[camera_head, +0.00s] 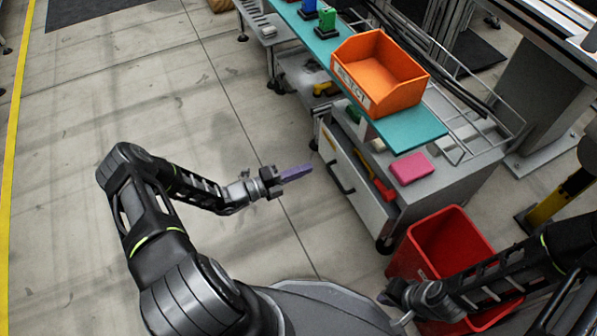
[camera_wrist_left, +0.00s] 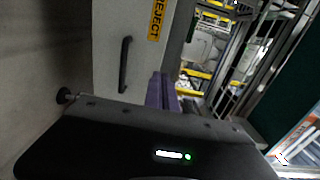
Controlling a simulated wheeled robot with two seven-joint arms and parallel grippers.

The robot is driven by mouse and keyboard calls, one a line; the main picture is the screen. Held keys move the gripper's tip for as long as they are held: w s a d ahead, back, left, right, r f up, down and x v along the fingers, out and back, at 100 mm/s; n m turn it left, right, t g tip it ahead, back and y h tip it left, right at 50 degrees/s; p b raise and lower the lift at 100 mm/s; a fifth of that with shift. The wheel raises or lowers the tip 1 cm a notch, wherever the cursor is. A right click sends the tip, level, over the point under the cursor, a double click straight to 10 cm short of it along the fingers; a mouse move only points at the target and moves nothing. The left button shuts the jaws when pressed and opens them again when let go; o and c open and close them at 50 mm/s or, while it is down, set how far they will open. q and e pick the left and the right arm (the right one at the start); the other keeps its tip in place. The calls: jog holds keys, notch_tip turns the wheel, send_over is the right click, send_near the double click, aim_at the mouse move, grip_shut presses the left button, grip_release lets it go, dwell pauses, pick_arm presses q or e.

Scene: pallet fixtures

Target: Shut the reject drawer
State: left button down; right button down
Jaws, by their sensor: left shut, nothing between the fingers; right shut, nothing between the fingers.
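The reject drawer is open under the teal-topped bench. Its pale front panel (camera_head: 362,192) stands out from the bench, with a dark handle (camera_head: 339,172) on it. In the left wrist view the front (camera_wrist_left: 105,45) shows a yellow REJECT label (camera_wrist_left: 156,18) and the handle (camera_wrist_left: 125,64). My left gripper (camera_head: 297,173) has purple fingers, shut and empty. It is in front of the drawer front, left of the handle in the head view, apparently with a gap. My right gripper (camera_head: 392,296) is shut over the red bin; its fingertips are hard to make out.
An orange bin (camera_head: 405,95) and a pink block (camera_head: 411,168) are on the bench. Inside the drawer lie a red-handled tool (camera_head: 384,189) and small items. A red bin (camera_head: 412,258) stands on the floor to the right. Floor left of the drawer is clear.

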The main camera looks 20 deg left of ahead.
aim_at(343, 154)
pick_arm(q)
jog(key=b+x, duration=0.2)
jog(key=x, duration=0.7)
jog(key=shift+w+d+f+b, duration=0.1)
jog(key=shift+w+b, duration=0.05)
jog(key=shift+b, duration=0.2)
jog(key=shift+w+d, duration=0.3)
jog(key=shift+w, duration=0.1)
jog(key=x, duration=0.2)
jog(key=shift+w+d+b, duration=0.2)
jog(key=shift+w+b, duration=0.05)
jog(key=shift+b, duration=0.1)
jog(key=shift+s+a, duration=0.1)
